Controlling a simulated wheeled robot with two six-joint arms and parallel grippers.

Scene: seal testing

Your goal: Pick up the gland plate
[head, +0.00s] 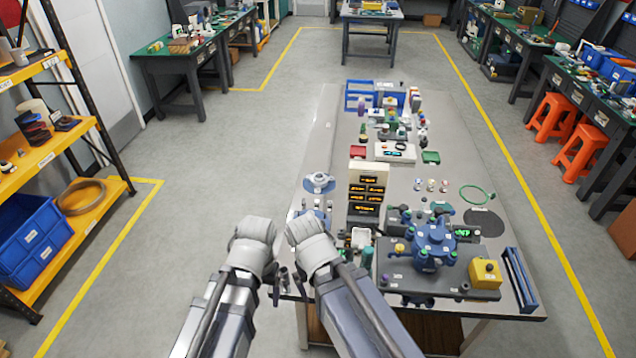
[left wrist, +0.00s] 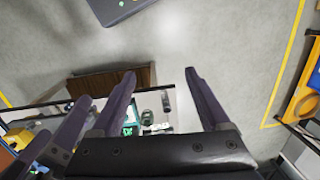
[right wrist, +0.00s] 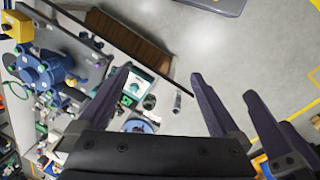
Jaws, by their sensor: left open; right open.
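I cannot tell for certain which part is the gland plate. A pale metal flanged piece (head: 319,181) sits on a blue base at the table's left edge. A blue round housing (head: 433,245) stands on a dark plate at the table's near right; it also shows in the right wrist view (right wrist: 38,68). My left gripper (head: 279,285) is open and empty beside the table's near left corner; its fingers show in the left wrist view (left wrist: 160,72). My right gripper (right wrist: 161,75) is open and empty close beside it, mostly hidden behind its arm in the head view.
A yellow block (head: 485,273) and a blue rack (head: 520,280) are at the near right. A display stack (head: 367,188) stands mid-left. Bins and loose parts crowd the far end. Floor left of the table is clear.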

